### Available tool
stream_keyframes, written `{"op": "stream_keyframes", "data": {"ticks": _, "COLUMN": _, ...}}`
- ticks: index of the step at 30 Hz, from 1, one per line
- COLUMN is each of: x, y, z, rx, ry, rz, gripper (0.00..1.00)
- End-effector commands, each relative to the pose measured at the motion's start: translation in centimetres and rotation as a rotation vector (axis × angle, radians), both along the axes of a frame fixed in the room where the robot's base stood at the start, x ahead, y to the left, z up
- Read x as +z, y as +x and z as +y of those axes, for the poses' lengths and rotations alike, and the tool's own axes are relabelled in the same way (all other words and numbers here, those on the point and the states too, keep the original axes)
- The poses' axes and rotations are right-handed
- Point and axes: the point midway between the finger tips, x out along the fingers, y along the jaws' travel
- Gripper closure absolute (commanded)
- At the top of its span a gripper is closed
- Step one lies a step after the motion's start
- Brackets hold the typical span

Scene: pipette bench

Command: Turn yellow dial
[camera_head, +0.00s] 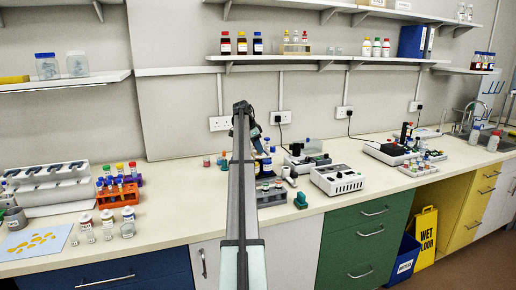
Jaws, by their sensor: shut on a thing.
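My arm rises through the middle of the view and bends down at its far end to my gripper (259,149), near the back of the bench. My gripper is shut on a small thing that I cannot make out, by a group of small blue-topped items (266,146). The fingertips are small and partly lost against these items and my arm. I cannot make out a yellow dial; it may be hidden behind my arm or gripper.
The bench (180,200) holds an orange tube rack (118,195) at left and a white device (337,180) right of my arm. A shelf (300,58) hangs above.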

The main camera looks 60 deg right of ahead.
Motion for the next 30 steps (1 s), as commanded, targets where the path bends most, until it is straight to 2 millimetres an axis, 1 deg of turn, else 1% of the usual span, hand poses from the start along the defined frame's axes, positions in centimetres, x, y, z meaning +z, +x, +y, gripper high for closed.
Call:
{"op": "stream_keyframes", "data": {"ticks": 9, "x": 0.04, "y": -0.16, "z": 0.25, "rx": 0.253, "ry": -0.001, "rz": -0.001, "gripper": 1.0}}
{"op": "stream_keyframes", "data": {"ticks": 15, "x": 0.06, "y": -0.2, "z": 0.21, "rx": 0.375, "ry": -0.001, "rz": -0.001, "gripper": 1.0}}
{"op": "stream_keyframes", "data": {"ticks": 22, "x": 0.06, "y": -0.25, "z": 0.18, "rx": 0.458, "ry": 0.0, "rz": 0.0, "gripper": 1.0}}
{"op": "stream_keyframes", "data": {"ticks": 30, "x": 0.06, "y": -0.22, "z": 0.15, "rx": 0.487, "ry": -0.001, "rz": -0.001, "gripper": 1.0}}
